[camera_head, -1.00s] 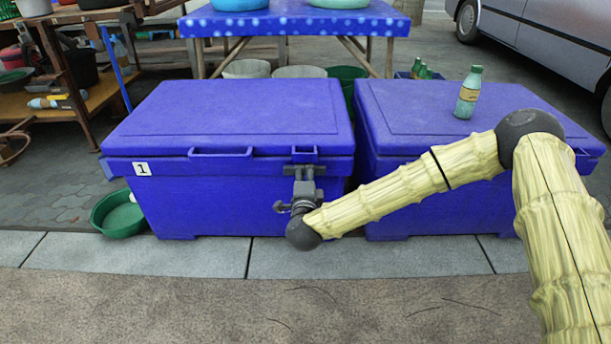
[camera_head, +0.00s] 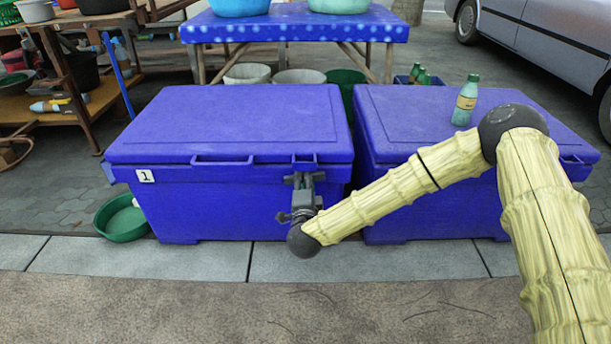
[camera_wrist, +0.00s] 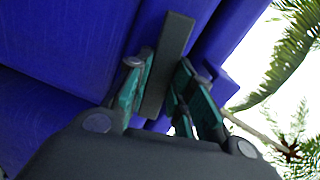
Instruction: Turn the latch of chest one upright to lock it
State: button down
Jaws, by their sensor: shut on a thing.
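Chest one is a blue chest (camera_head: 205,205) with a shut lid and a white "1" label (camera_head: 145,176), in the left half of the head view. Its latch is a dark grey bar (camera_wrist: 173,50) in the wrist view. In the head view the latch (camera_head: 304,180) shows at the chest's front right, below the lid's edge, partly hidden by my gripper. My gripper (camera_head: 303,200) is at the latch. In the wrist view its teal fingers (camera_wrist: 164,92) lie on both sides of the bar and are shut on it. The bar's exact angle on the chest is hard to tell.
A second blue chest (camera_head: 400,110) stands close on the right, with a green bottle (camera_head: 466,104) on its lid. A green basin (camera_head: 122,222) lies at the left. A blue table (camera_head: 300,30) stands behind. The pavement in front (camera_head: 150,310) is clear.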

jog(key=shift+n+p, duration=8)
jog(key=shift+p, duration=0.8)
jog(key=c, duration=1.2)
grip_release()
jog(key=shift+f, duration=0.1)
jog(key=shift+c, duration=0.2)
